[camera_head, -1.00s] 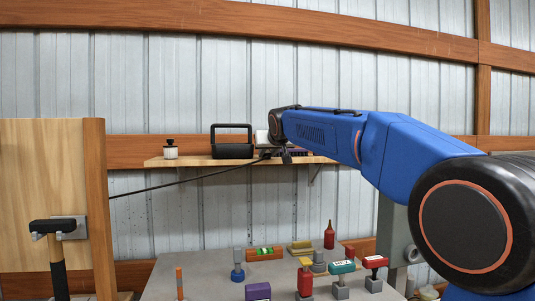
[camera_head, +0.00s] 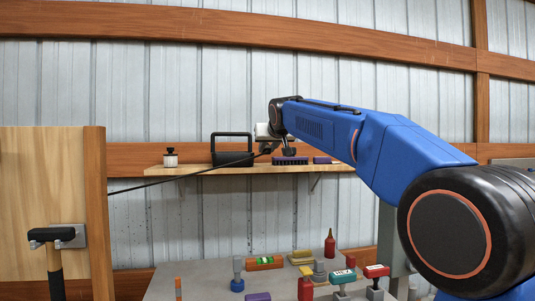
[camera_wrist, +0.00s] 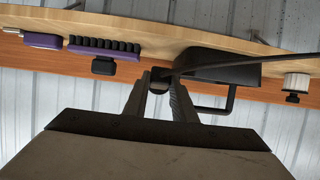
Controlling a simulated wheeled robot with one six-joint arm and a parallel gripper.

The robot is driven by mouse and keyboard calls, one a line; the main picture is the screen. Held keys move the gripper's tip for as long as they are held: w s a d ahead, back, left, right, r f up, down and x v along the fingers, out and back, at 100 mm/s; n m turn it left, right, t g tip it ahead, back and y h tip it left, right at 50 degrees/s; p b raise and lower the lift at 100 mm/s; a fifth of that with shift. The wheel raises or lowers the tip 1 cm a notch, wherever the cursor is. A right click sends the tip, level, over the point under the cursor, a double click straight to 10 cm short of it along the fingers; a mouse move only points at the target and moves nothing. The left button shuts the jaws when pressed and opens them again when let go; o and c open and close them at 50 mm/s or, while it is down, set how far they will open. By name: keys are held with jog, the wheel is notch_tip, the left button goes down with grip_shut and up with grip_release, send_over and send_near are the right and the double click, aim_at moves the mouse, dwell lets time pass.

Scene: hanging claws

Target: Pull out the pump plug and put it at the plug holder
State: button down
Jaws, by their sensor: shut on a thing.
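My gripper (camera_wrist: 161,82) is shut on the dark plug (camera_wrist: 159,86) in the wrist view, with the plug between the fingertips. Its black cable (camera_wrist: 235,62) runs off to the right there. In the head view my gripper (camera_head: 272,147) is in front of the wall shelf, and the cable (camera_head: 180,177) runs down left to behind the wooden panel. The plug is small and mostly covered by the fingers. I cannot tell which thing is the plug holder.
The shelf (camera_head: 205,169) carries a black box with a handle (camera_head: 232,150), a white bottle with black top (camera_head: 171,158) and a purple brush (camera_head: 291,161). Below, a grey table (camera_head: 210,278) holds several tools. A wooden panel (camera_head: 40,180) with a hammer stands left.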

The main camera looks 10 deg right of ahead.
jog(key=shift+r, duration=1.65)
